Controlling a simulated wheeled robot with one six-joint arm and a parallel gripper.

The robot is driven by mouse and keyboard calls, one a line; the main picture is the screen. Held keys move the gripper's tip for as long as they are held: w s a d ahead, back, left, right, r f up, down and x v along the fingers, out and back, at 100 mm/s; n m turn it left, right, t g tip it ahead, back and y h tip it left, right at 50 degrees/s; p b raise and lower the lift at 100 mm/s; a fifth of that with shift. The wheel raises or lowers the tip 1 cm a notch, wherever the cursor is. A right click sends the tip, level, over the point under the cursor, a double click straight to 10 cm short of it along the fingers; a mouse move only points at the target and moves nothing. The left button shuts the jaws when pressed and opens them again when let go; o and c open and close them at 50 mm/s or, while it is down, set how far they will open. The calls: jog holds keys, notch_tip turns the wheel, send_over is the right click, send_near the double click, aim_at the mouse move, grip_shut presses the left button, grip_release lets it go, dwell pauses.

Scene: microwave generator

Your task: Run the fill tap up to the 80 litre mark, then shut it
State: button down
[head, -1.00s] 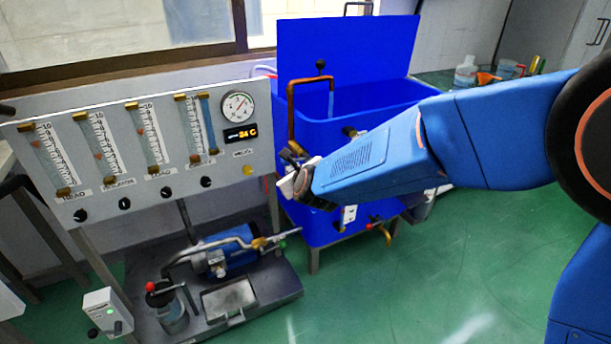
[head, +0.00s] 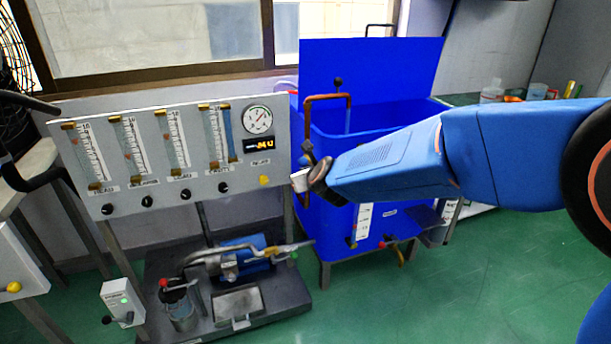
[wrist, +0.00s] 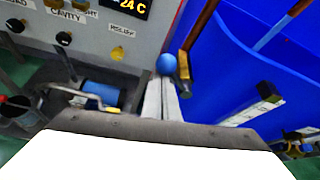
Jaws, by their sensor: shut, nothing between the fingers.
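The blue tank (head: 372,58) stands right of the panel, its raised back behind a copper fill pipe (head: 309,118). A pale blue streak (head: 347,120) below the pipe's spout looks like running water. A white level strip (head: 362,222) is on the tank's front; its marks are too small to read. My gripper (head: 300,180) is shut and empty beside the lower pipe. In the wrist view its fingertips (wrist: 163,82) are just below a blue ball knob (wrist: 167,63), next to the pipe's brass fitting (wrist: 184,64). I cannot tell whether they touch the knob. My arm hides part of the tank.
The panel (head: 245,185) at left carries several flow tubes, black knobs and a gauge (head: 257,120). A pump (head: 243,258) sits on a low base below it. A drain tap (head: 394,246) sticks out low on the tank. The green floor at front right is clear.

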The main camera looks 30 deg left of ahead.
jog(key=shift+w+r, duration=0.1)
jog(key=shift+r, duration=0.15)
jog(key=shift+d, duration=0.1)
dwell(0.5)
jog(key=v, duration=1.7)
jog(key=shift+d, duration=0.1)
jog(key=c, duration=2.2)
grip_release()
jog(key=o, duration=0.3)
jog(key=shift+f, duration=0.3)
jog(key=shift+o, duration=0.2)
notch_tip(320, 180, down, 7)
jog(key=a+n+t+y, duration=0.1)
jog(key=a+n+t, duration=0.1)
jog(key=n+t, duration=0.3)
jog(key=shift+m+t, duration=0.3)
jog(key=shift+m, duration=0.2)
jog(key=x, duration=1.7)
jog(key=shift+w+f, duration=0.1)
jog(key=shift+w, duration=0.4)
